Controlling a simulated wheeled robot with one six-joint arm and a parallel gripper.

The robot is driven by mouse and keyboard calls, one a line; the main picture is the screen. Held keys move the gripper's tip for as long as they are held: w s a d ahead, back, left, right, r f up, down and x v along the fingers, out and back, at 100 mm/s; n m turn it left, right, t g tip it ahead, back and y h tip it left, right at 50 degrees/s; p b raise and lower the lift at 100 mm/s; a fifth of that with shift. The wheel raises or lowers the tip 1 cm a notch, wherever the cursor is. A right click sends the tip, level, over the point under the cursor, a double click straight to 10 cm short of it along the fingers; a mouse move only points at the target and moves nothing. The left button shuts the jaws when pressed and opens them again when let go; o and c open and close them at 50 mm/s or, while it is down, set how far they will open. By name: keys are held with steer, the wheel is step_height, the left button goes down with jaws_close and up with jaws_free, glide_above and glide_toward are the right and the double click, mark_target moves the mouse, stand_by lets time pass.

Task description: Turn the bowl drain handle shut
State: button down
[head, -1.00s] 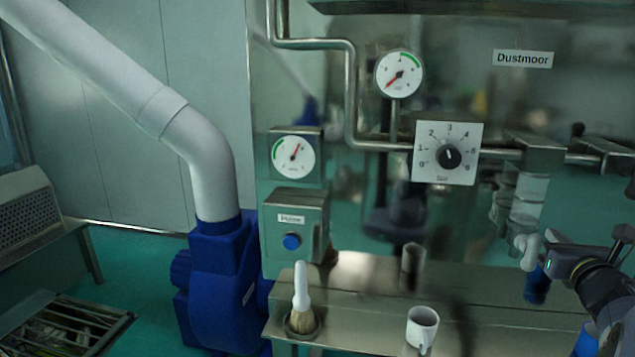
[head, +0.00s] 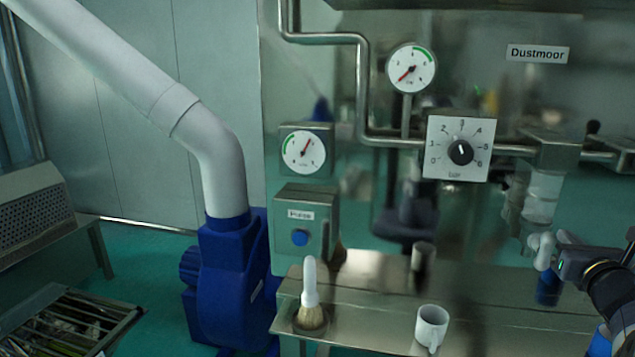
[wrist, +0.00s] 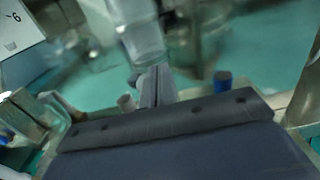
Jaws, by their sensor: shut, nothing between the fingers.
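My gripper (head: 542,250) is at the right of the head view, its pale fingers shut and empty just below a clear cylinder (head: 540,197). In the wrist view the shut fingers (wrist: 152,85) point up the picture, with the cylinder (wrist: 140,42) beyond them. A blue cylindrical piece (head: 547,288) shows just below the fingers in the head view and to their right in the wrist view (wrist: 222,80). I cannot tell whether it is the bowl drain handle, or whether the fingers touch it. No other drain handle can be clearly made out.
A steel bench (head: 375,312) carries a brush (head: 310,295) and a white mug (head: 431,326). Above it are a dial panel (head: 458,148), two gauges and a blue-button box (head: 305,220). A blue blower (head: 230,285) with a thick duct stands at left.

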steer(key=shift+a+f+b, duration=0.1)
steer(key=shift+f+b, duration=0.2)
steer(key=shift+b, duration=0.1)
stand_by(0.3)
steer(key=shift+w+a+r+b, duration=0.15)
steer(key=shift+a+b, duration=0.3)
steer(key=shift+b, duration=0.25)
steer(key=shift+w+a+r+b, duration=0.1)
steer(key=shift+a+b, duration=0.35)
steer(key=shift+b, duration=0.25)
steer(key=shift+w+a+f+b, duration=0.1)
steer(key=shift+a+b, duration=0.35)
steer(key=shift+b, duration=0.2)
steer(key=shift+w+a+f+b, duration=0.1)
steer(key=shift+a+b, duration=0.35)
steer(key=shift+b, duration=0.15)
steer(key=shift+a+r, duration=0.1)
steer(key=shift+r+v, duration=0.1)
steer(key=shift+v, duration=1.4)
steer(key=shift+r+v, duration=0.15)
steer(key=shift+v, duration=1.3)
steer(key=shift+a, duration=0.1)
